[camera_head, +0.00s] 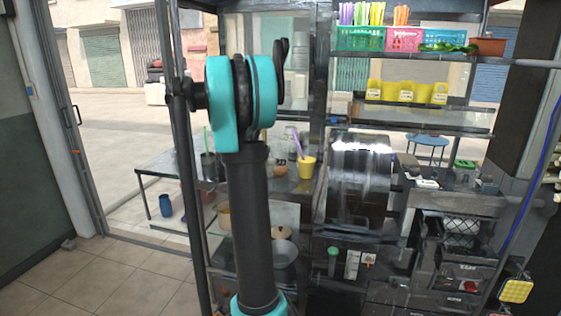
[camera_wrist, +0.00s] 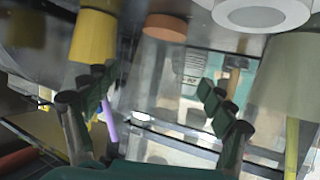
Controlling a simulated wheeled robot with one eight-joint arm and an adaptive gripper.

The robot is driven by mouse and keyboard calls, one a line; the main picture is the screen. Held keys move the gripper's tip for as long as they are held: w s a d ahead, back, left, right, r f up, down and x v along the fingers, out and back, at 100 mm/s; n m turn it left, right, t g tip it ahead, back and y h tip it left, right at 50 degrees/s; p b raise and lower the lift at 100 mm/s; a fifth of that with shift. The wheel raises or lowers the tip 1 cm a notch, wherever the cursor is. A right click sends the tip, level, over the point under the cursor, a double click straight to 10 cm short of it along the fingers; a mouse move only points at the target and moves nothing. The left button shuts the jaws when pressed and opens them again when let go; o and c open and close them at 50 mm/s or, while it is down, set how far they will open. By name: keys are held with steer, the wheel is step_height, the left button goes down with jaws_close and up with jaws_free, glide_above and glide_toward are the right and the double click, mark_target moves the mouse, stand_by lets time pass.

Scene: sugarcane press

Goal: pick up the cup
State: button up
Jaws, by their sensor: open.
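In the wrist view, which looks upside down, my gripper (camera_wrist: 158,97) is open, with its two dark fingers spread apart. A clear cup-like shape (camera_wrist: 160,72) with an orange-brown round end (camera_wrist: 165,27) shows between and beyond the fingers; whether the fingers touch it cannot be told. A yellow cup (camera_wrist: 94,37) with a purple straw is beside the left finger. A greyish cup (camera_wrist: 292,75) with a yellow-green straw is at the right. In the head view, the yellow cup (camera_head: 306,168) stands on the counter, and my arm hides the gripper.
The metal press (camera_head: 360,180) stands right of the yellow cup. A dark cup with a green straw (camera_head: 208,166) is on the left. Shelves above hold straw baskets (camera_head: 361,38) and yellow containers (camera_head: 407,91). A frame post (camera_head: 185,150) stands close left of my arm.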

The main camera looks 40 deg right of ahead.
steer(key=shift+x, duration=2.75)
steer(key=shift+s+f, duration=0.1)
steer(key=shift+s, duration=0.05)
steer(key=shift+c, duration=0.2)
steer(key=c, duration=1.2)
